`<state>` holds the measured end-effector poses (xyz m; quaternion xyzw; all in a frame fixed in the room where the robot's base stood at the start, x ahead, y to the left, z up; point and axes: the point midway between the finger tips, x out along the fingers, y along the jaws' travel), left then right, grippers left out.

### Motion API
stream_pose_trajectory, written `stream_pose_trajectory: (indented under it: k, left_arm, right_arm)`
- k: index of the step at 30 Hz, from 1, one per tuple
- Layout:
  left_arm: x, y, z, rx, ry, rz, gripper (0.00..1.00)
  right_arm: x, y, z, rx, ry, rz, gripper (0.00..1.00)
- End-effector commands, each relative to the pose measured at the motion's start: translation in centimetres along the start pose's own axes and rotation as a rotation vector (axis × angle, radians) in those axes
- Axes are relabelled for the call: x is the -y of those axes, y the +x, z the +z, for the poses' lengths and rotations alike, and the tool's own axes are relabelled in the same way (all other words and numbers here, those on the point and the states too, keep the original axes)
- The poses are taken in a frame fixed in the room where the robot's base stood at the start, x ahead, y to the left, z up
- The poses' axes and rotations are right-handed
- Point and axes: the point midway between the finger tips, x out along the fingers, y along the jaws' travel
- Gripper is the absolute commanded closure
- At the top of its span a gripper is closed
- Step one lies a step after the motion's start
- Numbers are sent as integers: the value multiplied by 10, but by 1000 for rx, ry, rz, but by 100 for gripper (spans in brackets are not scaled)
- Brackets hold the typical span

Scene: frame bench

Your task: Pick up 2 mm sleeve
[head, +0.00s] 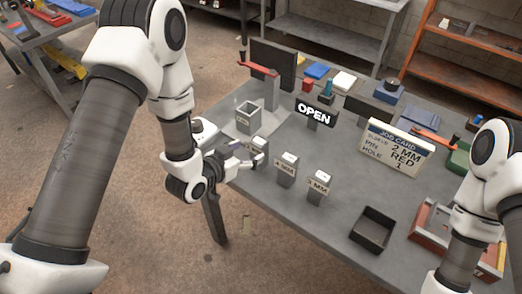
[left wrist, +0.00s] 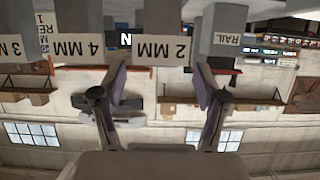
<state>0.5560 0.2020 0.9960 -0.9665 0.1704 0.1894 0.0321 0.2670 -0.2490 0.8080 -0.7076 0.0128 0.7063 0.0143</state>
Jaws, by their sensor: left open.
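The holder labelled 2 MM (left wrist: 160,50) appears upside down in the left wrist view, between and beyond my open left fingers (left wrist: 160,78). In the head view my left gripper (head: 256,161) is at the near-left table edge, in front of that 2 mm holder (head: 259,144) and partly covering it. I see no contact, and the gap is hard to judge. My right gripper is out of view.
The grey RAIL bin (head: 247,117) stands just behind the 2 mm holder. An OPEN sign (head: 315,112) and a job card (head: 394,147) reading 2 MM, RED, 1 stand farther back. An empty dark tray (head: 373,229) is at the front right.

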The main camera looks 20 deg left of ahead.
Motion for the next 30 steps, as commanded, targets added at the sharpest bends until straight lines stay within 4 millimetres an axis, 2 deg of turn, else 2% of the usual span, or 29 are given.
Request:
stream_pose_trajectory:
  k: [8,12,18,19,23,24,25,30]
  left_arm:
    - [3,42,-2,2,1,2,27]
    - [4,62,2,2,0,1,27]
    - [4,64,4,2,-2,0,27]
    - [4,64,4,2,-1,0,31]
    - [4,64,4,2,-1,0,77]
    - [4,64,4,2,-1,0,91]
    - [4,64,4,2,-1,0,100]
    - [4,64,3,1,-1,0,100]
  right_arm:
    - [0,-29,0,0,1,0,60]
    - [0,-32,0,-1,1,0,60]
    - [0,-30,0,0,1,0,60]
    - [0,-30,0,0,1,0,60]
    - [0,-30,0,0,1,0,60]
    - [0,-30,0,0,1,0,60]
    - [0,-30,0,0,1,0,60]
    - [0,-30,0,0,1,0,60]
